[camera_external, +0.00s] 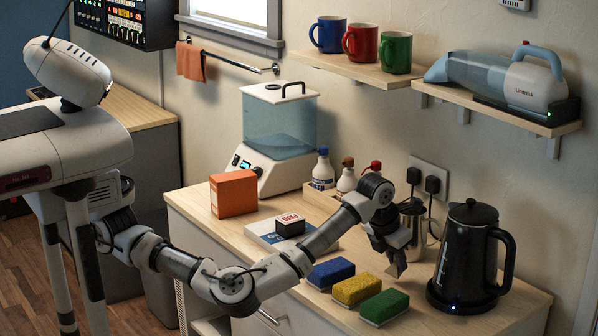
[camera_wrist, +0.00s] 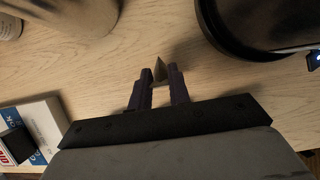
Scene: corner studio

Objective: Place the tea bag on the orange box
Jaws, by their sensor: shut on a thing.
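The tea bag (camera_wrist: 159,69) shows in the wrist view as a small, dark, pointed piece between my fingertips. My gripper (camera_wrist: 160,80) is shut on it. In the external view my gripper (camera_external: 396,262) points down over the counter, between the sponges and the black kettle; the tea bag is hard to make out there. I cannot tell how far it is above the counter. The orange box (camera_external: 233,194) stands upright at the left part of the counter, well left of my gripper, with a clear top. It is not in the wrist view.
The black kettle (camera_external: 468,258) stands right of my gripper. Blue (camera_external: 330,273), yellow (camera_external: 357,289) and green (camera_external: 384,306) sponges lie in front. A white book (camera_external: 270,237) with a small black-topped box (camera_external: 290,225) lies between my gripper and the orange box. A water tank appliance (camera_external: 279,135) stands behind.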

